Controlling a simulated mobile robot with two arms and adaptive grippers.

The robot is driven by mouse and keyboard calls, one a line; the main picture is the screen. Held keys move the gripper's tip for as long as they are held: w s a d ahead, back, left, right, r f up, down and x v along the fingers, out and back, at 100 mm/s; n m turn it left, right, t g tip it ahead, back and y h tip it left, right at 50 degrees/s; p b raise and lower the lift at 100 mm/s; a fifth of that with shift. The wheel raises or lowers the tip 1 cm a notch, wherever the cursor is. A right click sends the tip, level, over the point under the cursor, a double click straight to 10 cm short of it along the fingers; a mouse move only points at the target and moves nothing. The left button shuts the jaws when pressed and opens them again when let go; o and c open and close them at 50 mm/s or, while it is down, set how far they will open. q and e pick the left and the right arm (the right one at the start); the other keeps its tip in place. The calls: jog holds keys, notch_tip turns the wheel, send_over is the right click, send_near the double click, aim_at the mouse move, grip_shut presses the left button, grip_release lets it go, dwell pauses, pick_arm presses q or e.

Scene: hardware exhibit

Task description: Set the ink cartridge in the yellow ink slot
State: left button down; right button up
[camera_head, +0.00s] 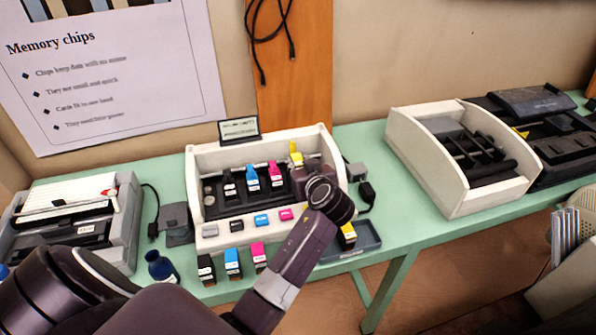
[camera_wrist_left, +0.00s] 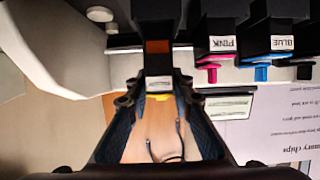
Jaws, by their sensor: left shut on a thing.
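My left gripper (camera_head: 301,174) is at the right end of the white ink exhibit (camera_head: 205,160) and is shut on a yellow-marked ink cartridge (camera_head: 296,152). The held cartridge also shows in the left wrist view (camera_wrist_left: 157,85) between the fingertips (camera_wrist_left: 158,92), with a dark body, a small label and a yellow edge. It is lined up in the row beside the pink cartridge (camera_head: 275,176). The gripper hides the yellow slot, so I cannot tell how far in the cartridge sits. My right gripper is not in view.
A blue cartridge (camera_head: 252,180) and a black one (camera_head: 229,184) stand in the same row. More cartridges stand along the table's front edge, with a yellow one (camera_head: 348,235) at the blue-grey tray (camera_head: 368,238). A dark blue bottle (camera_head: 160,266) stands left of them.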

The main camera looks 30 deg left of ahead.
pick_arm(q)
notch_tip(320, 180, down, 3)
jog(key=shift+f, duration=0.2)
jog(key=shift+f, duration=0.15)
jog(key=c, duration=1.7)
grip_release()
